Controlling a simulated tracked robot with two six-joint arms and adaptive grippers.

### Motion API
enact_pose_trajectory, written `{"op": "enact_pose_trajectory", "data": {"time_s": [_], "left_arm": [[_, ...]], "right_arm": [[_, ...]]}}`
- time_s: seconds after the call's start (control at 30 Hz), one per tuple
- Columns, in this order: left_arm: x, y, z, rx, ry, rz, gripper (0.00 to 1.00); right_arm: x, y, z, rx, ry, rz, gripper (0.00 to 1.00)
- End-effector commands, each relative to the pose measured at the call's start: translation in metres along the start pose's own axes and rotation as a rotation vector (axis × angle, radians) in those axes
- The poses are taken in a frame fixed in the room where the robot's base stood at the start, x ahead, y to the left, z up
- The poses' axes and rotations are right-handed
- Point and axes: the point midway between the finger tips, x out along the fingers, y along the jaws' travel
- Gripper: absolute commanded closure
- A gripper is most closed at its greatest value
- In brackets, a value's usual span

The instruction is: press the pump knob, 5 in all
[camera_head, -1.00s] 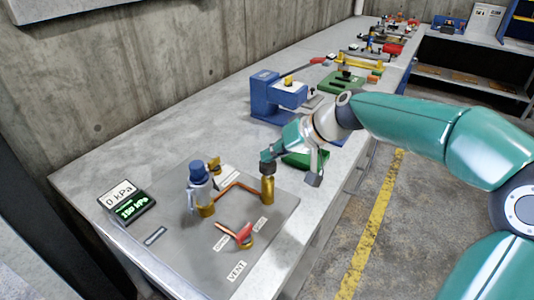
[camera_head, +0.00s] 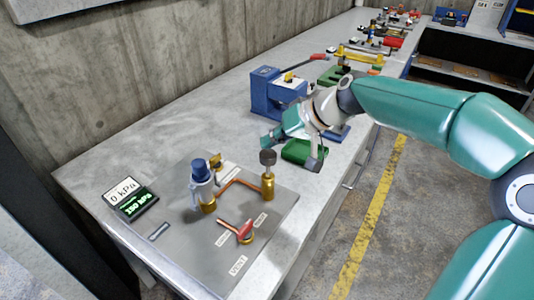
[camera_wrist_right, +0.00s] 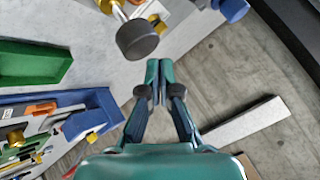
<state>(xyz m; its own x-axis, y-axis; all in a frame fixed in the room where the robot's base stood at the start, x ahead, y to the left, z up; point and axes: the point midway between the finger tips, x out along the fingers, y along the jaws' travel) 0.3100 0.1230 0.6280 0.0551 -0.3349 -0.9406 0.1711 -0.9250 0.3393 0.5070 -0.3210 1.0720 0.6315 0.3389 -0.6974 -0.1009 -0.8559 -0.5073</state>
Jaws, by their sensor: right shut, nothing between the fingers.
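The pump has a dark round knob (camera_head: 268,157) on top of an upright brass cylinder (camera_head: 268,186) on the grey panel. The knob also shows large in the right wrist view (camera_wrist_right: 138,39), with a pale rod under it. My right gripper (camera_head: 268,139) is shut and empty. It is above and just behind the knob, apart from it. In the right wrist view its closed fingertips (camera_wrist_right: 159,66) are beside the knob, with a gap between. The display (camera_head: 129,198) reads 0 kPa, with a green 150 kPa line below. My left gripper is out of view.
A blue-capped fitting (camera_head: 201,171) and a copper pipe (camera_head: 238,185) stand left of the pump. A red vent lever (camera_head: 240,231) is in front. A blue machine (camera_head: 274,91) and a green tray (camera_head: 299,152) are behind.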

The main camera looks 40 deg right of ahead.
Motion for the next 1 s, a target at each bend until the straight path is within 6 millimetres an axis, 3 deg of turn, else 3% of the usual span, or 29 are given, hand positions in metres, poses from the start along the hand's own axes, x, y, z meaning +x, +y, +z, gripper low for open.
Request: {"op": "enact_pose_trajectory", "data": {"time_s": [0.5,1.0], "left_arm": [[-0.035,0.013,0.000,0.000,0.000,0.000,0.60],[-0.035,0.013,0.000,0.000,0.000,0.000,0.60]], "right_arm": [[-0.034,-0.024,-0.025,-0.001,0.002,0.000,1.00],[-0.034,-0.025,-0.025,0.000,0.001,0.000,1.00]]}}
